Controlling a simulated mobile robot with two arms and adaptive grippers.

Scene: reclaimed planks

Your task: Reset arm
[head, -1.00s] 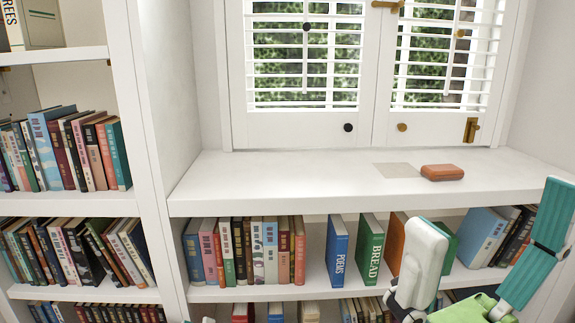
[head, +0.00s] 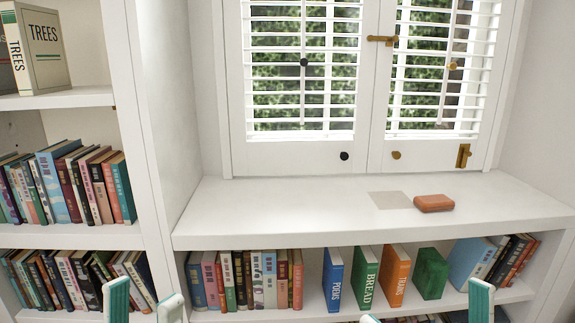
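My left gripper (head: 144,300) shows at the bottom left edge, with two teal-and-white fingertips apart and nothing seen between them. My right gripper (head: 426,306) shows at the bottom right edge, its two fingertips wide apart, in front of the lower shelf. The lower parts of both grippers and both arms are cut off by the frame. Neither gripper is seen touching anything.
A white window ledge (head: 290,208) carries a reddish-brown block (head: 434,203) and a flat greyish patch (head: 390,200). Below it stand rows of books, including a blue one (head: 333,280) and a green BREAD book (head: 365,277). Left shelves hold more books. Shuttered windows are behind.

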